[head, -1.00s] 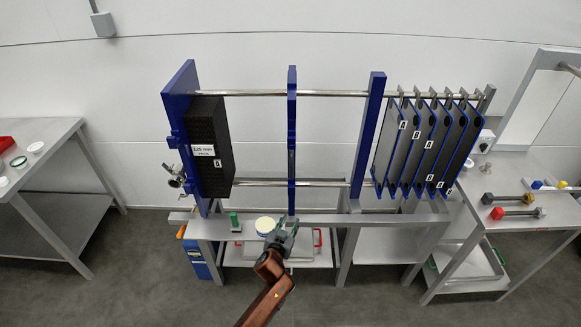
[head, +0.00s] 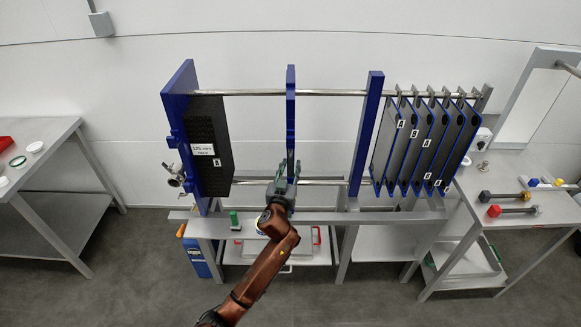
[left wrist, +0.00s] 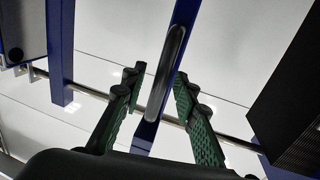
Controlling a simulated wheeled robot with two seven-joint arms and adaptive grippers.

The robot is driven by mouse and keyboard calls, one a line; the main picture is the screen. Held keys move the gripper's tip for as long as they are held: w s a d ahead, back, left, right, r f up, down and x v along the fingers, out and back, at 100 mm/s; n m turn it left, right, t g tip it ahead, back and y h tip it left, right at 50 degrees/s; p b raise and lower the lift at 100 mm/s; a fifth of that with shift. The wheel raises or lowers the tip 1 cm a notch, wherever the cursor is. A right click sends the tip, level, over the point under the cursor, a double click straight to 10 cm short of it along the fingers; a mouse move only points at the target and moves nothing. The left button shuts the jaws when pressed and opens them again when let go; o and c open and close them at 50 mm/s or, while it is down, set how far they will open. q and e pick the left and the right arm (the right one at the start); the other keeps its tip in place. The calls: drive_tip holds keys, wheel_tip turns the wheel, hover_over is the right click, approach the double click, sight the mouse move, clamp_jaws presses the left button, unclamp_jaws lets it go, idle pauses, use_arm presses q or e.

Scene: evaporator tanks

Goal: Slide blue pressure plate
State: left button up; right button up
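The blue pressure plate (head: 291,110) is a narrow upright plate on the two steel rails, between the black plate pack and a thicker blue upright. In the left wrist view the plate (left wrist: 182,22) carries a grey bar handle (left wrist: 166,72). My left gripper (head: 289,170) is at the plate's lower part, near the lower rail. In the left wrist view its green-padded fingers (left wrist: 158,76) are open, one on each side of the handle, with gaps visible. My right gripper is not in view.
The black plate pack (head: 222,130) sits against the blue end plate (head: 180,90) at left. The blue upright (head: 367,135) and several hanging grey plates (head: 410,140) stand at right. The rails (head: 330,93) are clear on both sides of the pressure plate.

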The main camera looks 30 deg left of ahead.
use_arm(q)
drive_tip(key=shift+w, duration=0.1)
drive_tip(key=shift+c, duration=0.3)
clamp_jaws()
idle(0.4)
